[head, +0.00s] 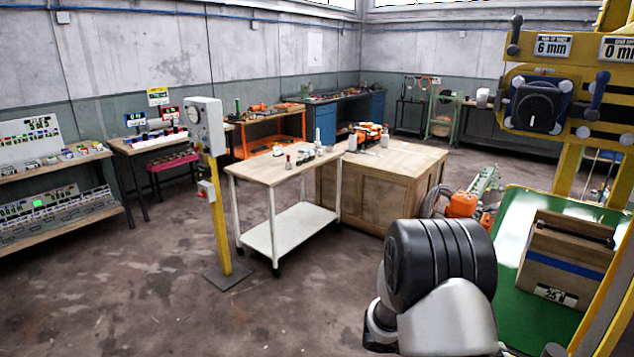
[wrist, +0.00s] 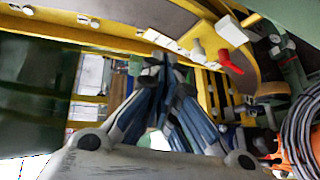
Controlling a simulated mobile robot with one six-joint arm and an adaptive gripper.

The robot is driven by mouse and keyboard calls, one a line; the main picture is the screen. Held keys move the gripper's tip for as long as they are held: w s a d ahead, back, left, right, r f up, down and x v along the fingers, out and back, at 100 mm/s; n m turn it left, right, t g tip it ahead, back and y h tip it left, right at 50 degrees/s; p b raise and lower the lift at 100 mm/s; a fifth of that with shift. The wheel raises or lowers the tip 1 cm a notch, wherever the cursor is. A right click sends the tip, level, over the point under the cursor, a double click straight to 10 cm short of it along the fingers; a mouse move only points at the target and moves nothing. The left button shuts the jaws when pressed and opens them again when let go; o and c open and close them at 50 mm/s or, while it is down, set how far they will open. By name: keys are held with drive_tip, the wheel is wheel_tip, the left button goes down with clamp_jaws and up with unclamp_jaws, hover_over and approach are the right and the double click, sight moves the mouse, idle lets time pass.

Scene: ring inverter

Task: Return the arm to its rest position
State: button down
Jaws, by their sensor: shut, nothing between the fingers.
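My gripper (wrist: 158,72) shows in the wrist view with its grey and blue fingers drawn together at the tips. It is shut and nothing shows between the fingers. In the head view, part of my arm, a black ribbed cap on a silver link, stands in the lower right. My gripper cannot be made out in the head view. In the wrist view, a yellow frame (wrist: 95,28) with a curved band lies behind and around the fingers. I cannot tell how far the fingertips are from it.
A yellow machine (head: 575,90) and a green tray (head: 512,225) with a wooden box (head: 565,262) stand close at right. A wooden crate (head: 410,165), a white-legged cart (head: 270,170) and a yellow post (head: 220,225) stand ahead. The left foreground floor is clear. Coiled cable (wrist: 298,130) shows in the wrist view.

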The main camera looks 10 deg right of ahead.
drive_tip(key=s+a+r+n+t+y, duration=0.1)
drive_tip(key=s+a+r+t+y, duration=0.2)
drive_tip(key=a, duration=0.7)
drive_tip(key=s+a+r+t+y, duration=0.3)
drive_tip(key=s+a+r+y, duration=0.3)
drive_tip(key=a, duration=0.5)
drive_tip(key=s+a+r+n+t+y, duration=0.1)
drive_tip(key=s+a+r+t+y, duration=0.2)
drive_tip(key=a, duration=0.7)
drive_tip(key=shift+s+a+r+n+y, duration=0.3)
drive_tip(key=shift+s+r+y, duration=0.55)
drive_tip(key=shift+y, duration=0.55)
